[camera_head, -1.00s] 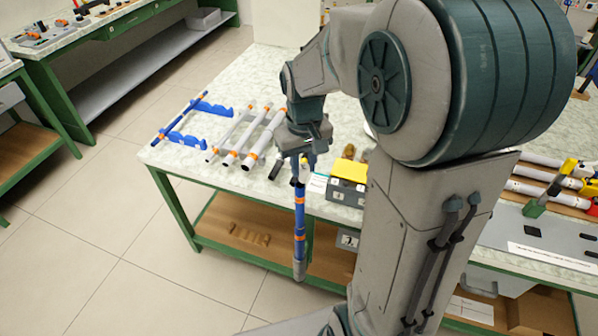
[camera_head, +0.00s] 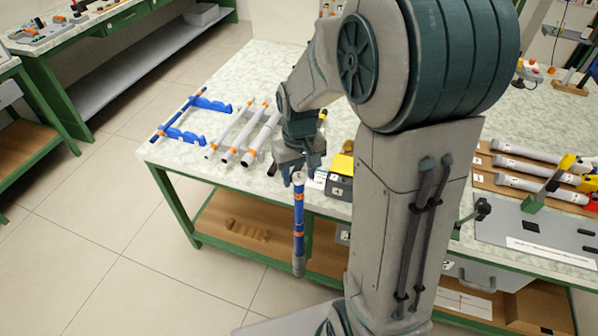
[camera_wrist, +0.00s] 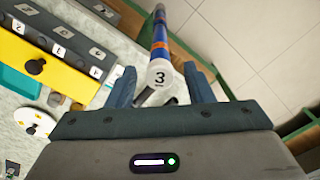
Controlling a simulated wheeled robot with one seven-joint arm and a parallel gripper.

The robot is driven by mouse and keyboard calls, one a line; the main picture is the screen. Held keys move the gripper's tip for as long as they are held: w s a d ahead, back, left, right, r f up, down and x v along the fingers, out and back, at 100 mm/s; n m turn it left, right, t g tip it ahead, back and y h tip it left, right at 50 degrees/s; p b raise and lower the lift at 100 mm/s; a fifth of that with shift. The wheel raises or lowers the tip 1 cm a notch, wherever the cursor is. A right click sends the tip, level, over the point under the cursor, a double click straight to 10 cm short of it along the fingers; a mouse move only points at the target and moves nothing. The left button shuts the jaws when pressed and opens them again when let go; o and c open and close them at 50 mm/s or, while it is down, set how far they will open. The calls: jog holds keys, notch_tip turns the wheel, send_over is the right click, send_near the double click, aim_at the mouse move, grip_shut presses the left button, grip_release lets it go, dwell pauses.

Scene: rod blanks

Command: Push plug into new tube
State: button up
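A blue tube (camera_head: 299,215) with orange bands and a grey lower end hangs upright in front of the table's front edge. Its top carries a white round end marked 3 (camera_wrist: 159,74), which looks like the plug; I cannot tell how deep it sits. My gripper (camera_head: 298,172) is just above the tube's top. In the wrist view my gripper's two fingers (camera_wrist: 162,86) stand apart on either side of the white end, with visible gaps. Dark parts beside the white end are partly hidden, and what supports the tube is unclear.
A grey box (camera_head: 338,187) with a yellow top stands right of my gripper. Several white tubes (camera_head: 245,135) and a blue rack (camera_head: 186,138) with a blue rod lie to the left on the table (camera_head: 275,65). More white tubes (camera_head: 530,168) lie at the right. Floor is clear at front left.

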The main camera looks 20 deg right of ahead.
aim_at(299, 176)
jog(key=shift+r, duration=0.1)
notch_tip(299, 176, up, 11)
jog(key=s+f+m+t, duration=0.1)
jog(key=s+t, duration=0.2)
jog(key=s, duration=1.1)
jog(key=shift+s, duration=0.2)
dwell(1.1)
